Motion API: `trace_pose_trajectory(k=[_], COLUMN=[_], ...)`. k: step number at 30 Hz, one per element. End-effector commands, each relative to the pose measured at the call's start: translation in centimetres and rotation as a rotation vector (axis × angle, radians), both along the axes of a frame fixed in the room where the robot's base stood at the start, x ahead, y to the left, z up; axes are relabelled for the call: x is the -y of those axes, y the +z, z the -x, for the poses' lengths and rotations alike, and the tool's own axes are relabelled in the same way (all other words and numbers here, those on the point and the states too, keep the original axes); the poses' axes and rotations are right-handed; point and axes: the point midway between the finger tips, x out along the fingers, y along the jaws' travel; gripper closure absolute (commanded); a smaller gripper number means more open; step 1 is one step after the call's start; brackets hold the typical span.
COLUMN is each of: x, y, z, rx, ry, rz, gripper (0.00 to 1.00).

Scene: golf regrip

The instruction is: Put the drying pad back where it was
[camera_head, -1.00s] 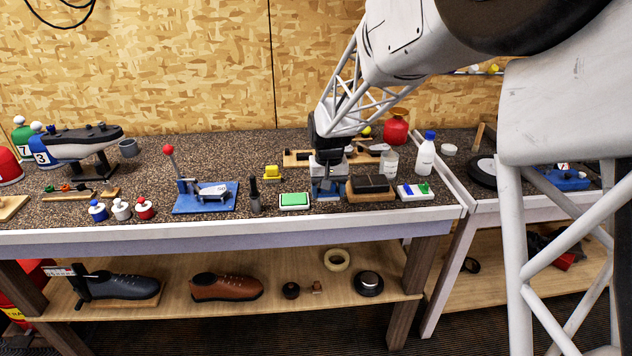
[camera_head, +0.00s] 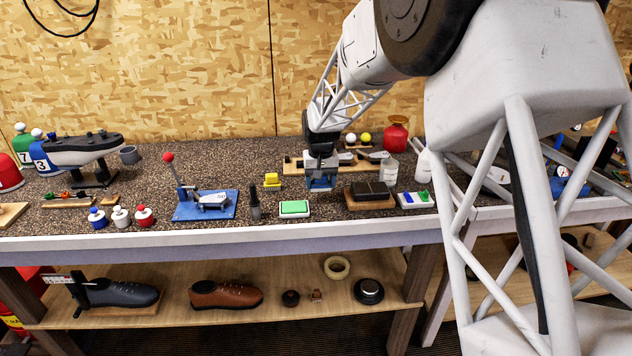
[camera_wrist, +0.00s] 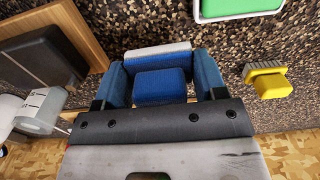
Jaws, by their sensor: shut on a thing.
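My gripper (camera_head: 321,182) is above the bench, left of the dark block on a wooden base. In the wrist view its two blue fingers (camera_wrist: 161,72) are shut on a blue block with a pale grey-white layer (camera_wrist: 158,50), which I take to be the drying pad. The held pad's far side is hidden, and in the head view it is hard to tell from the blue fingers. It appears to be held clear of the bench top.
A green pad in a white tray (camera_head: 294,209) lies front left of my gripper, with a yellow brush (camera_head: 272,180) behind it. The dark block on its wooden base (camera_head: 370,192) is close on the right. A white bottle (camera_head: 423,165) stands farther right. Bare bench lies behind the yellow brush.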

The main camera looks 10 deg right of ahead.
Motion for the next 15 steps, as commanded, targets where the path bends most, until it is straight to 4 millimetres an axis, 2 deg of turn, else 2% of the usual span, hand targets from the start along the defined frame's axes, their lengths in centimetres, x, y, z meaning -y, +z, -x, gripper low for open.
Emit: trace_pose_trajectory(k=[9, 15], x=[-0.5, -0.6], y=[-0.4, -0.6], z=[-4.4, -6.2], rx=[0.000, 0.001], ry=[0.000, 0.000], rz=[0.000, 0.000], gripper=[0.59, 0.59])
